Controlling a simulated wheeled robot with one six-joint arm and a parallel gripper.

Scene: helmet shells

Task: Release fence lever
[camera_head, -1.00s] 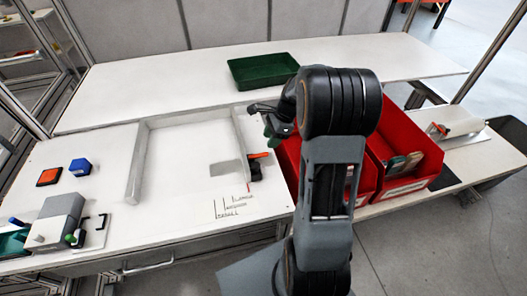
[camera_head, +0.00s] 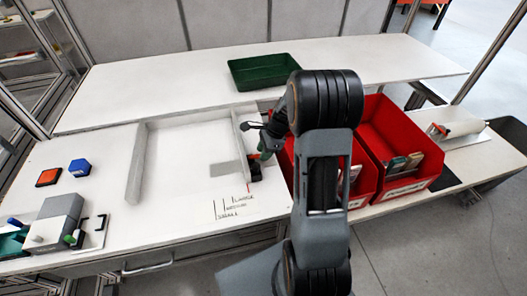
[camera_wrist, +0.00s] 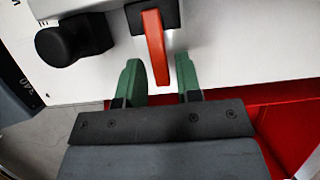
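The orange-red fence lever (camera_wrist: 155,45) shows in the wrist view, on a dark mount at the top middle. My gripper (camera_wrist: 158,72) is open, with one green finger on each side of the lever's free end. White gaps show between the lever and both fingers, so it is not gripped. A black round knob (camera_wrist: 75,40) sits left of the lever. In the head view my gripper (camera_head: 263,148) is at the right side of the pale fence (camera_head: 240,135), where it hides the lever. The black knob (camera_head: 255,172) shows just below it.
Two red bins (camera_head: 400,135) stand close to the right of the fence. A green tray (camera_head: 263,72) lies on the back shelf. A printed size scale (camera_head: 237,207) is on the table in front. Blue and orange buttons (camera_head: 80,167) are at the left.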

